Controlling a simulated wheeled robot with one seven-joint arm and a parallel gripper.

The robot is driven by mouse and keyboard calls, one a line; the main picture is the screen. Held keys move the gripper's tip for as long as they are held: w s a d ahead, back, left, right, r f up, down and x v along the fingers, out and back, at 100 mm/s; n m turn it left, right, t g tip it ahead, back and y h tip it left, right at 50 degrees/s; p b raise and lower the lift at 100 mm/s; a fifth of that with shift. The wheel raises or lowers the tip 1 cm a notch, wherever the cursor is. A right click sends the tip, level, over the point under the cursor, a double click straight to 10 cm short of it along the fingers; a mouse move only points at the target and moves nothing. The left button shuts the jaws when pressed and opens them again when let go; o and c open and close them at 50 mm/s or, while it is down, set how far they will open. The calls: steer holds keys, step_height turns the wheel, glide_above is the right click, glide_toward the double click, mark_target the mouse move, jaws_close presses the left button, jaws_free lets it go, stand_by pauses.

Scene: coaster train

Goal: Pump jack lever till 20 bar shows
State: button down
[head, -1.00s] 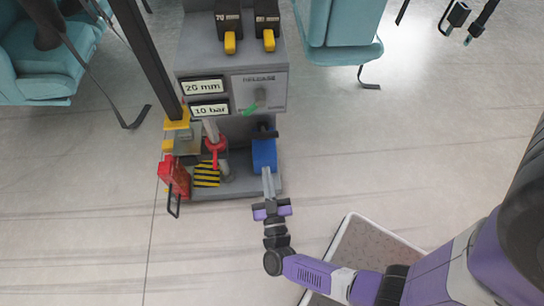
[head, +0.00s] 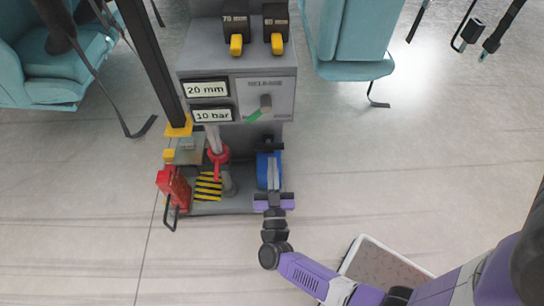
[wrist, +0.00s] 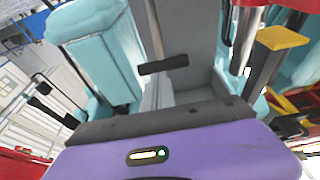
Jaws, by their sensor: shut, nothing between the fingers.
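The jack unit is a grey cabinet whose upper display (head: 206,89) reads 20 mm and lower display (head: 211,115) reads 10 bar. A black crossbar handle (head: 268,147), apparently the jack lever, is on the right side above a blue part (head: 263,175). It also shows in the wrist view (wrist: 163,64) on a grey rod. My gripper (head: 273,162) is shut and empty, its fingers in front of the blue part and just below the handle in the head view. Contact cannot be told. The fingers partly hide the blue part.
A red jack or canister (head: 174,188) and a red-collared cylinder (head: 217,158) stand to the left. Teal seats (head: 350,40) are behind.

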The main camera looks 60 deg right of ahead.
mark_target(272, 146)
steer(key=shift+b+x, duration=0.3)
steer(key=shift+x, duration=1.45)
steer(key=shift+d, duration=0.1)
steer(key=p, duration=0.1)
steer(key=r+p, duration=0.1)
steer(key=p, duration=0.1)
steer(key=shift+w+d+g+y, duration=0.3)
steer(key=shift+d, duration=0.1)
steer(key=shift+s, duration=0.1)
